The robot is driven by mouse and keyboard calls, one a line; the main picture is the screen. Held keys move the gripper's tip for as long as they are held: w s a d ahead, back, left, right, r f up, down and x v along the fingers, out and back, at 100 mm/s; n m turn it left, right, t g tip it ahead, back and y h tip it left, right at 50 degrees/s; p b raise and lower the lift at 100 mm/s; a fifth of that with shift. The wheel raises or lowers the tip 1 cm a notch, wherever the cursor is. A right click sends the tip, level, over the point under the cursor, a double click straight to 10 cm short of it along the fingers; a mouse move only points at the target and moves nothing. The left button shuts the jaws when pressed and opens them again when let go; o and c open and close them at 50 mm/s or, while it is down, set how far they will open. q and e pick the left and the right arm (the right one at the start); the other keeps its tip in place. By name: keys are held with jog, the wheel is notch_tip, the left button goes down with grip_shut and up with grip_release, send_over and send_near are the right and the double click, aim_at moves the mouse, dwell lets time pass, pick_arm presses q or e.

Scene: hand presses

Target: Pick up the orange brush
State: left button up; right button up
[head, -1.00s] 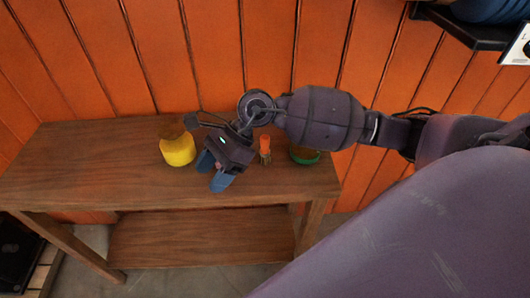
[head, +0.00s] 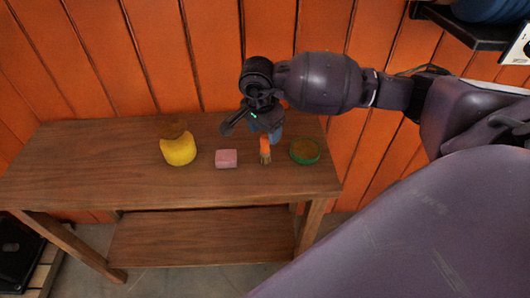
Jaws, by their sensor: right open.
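The orange brush (head: 265,145) is on the wooden table, with its tan bristles toward the front edge. My right gripper (head: 271,134) is open at the far end of the brush. Its blue fingers point down and hide the end of the handle. I cannot tell whether they touch the brush. My left gripper is not in view.
A pink block (head: 226,159) lies left of the brush on the wooden table (head: 110,175). A yellow object with a brown top (head: 178,152) stands farther left. A green-rimmed round container (head: 305,151) is close on the right. The table's left side is clear.

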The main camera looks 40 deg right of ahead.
aim_at(266, 144)
jog(key=shift+w+d+f, duration=0.1)
jog(key=shift+f, duration=1.3)
jog(key=shift+w+d+f, duration=0.1)
jog(key=shift+f, duration=1.25)
jog(key=c, duration=1)
jog(key=shift+r, duration=0.1)
notch_tip(266, 144, up, 20)
